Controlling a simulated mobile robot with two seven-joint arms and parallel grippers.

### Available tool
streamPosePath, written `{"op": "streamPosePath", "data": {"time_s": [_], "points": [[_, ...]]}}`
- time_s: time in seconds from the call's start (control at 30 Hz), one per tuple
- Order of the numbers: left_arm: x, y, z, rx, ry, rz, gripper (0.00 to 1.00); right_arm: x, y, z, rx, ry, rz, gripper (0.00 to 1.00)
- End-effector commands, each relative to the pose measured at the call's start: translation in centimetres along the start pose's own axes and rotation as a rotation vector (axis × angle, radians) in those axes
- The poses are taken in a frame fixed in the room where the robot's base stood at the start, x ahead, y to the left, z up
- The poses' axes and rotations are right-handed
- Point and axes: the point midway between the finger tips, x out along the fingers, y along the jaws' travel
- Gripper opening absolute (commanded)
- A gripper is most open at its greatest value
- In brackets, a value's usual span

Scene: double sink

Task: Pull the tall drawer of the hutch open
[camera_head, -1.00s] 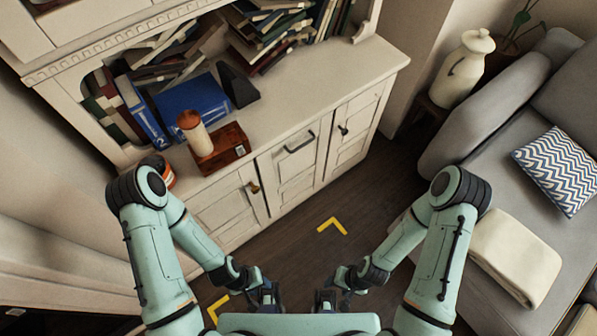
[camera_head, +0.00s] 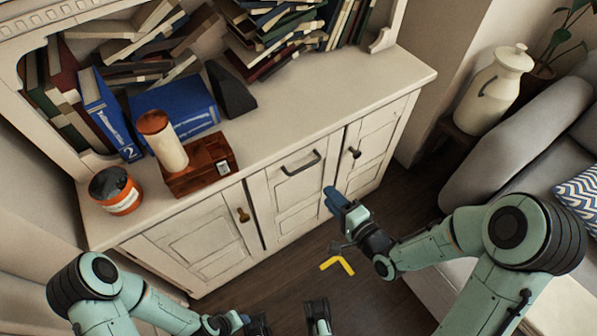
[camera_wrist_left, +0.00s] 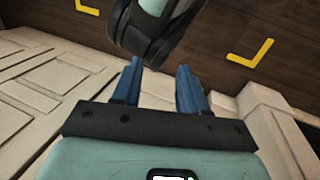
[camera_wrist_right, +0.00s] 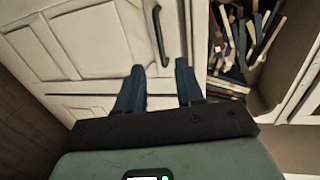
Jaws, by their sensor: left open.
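The cream hutch (camera_head: 300,120) stands ahead. Its tall drawer (camera_head: 291,205) is the middle front panel, flush and shut, with a dark bar handle (camera_head: 301,163) near its top. My right gripper (camera_head: 339,203) is raised in front of the hutch, right of and below the handle in the head view. In the right wrist view its blue fingers (camera_wrist_right: 160,88) are apart and empty, with the handle (camera_wrist_right: 160,36) beyond their tips, not touching. My left gripper (camera_wrist_left: 160,88) is open and empty, low near the floor; it is partly cut off at the bottom of the head view.
Cupboard doors with a brass knob (camera_head: 243,215) and a dark knob (camera_head: 354,152) flank the drawer. A wooden box (camera_head: 200,165), an orange jar (camera_head: 116,190) and books (camera_head: 180,108) sit on top. A grey sofa (camera_head: 500,150) stands right. Floor in front is clear.

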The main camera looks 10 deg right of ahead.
Motion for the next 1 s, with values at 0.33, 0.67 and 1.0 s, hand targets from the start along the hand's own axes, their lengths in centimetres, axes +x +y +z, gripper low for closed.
{"op": "streamPosePath", "data": {"time_s": [0.33, 0.67, 1.0], "points": [[4.4, -2.0, -5.7, -0.018, 0.152, -0.017, 0.43, 2.2, 0.4, 0.0, -0.004, 0.000, 0.000, 0.37], [7.2, -4.7, -3.7, -0.049, 0.078, -0.061, 0.43, 8.5, 0.3, 0.1, 0.002, -0.001, 0.002, 0.37], [8.6, -6.4, -1.6, -0.073, 0.007, -0.091, 0.43, 12.8, 0.2, 0.0, -0.001, 0.000, 0.004, 0.37]]}}
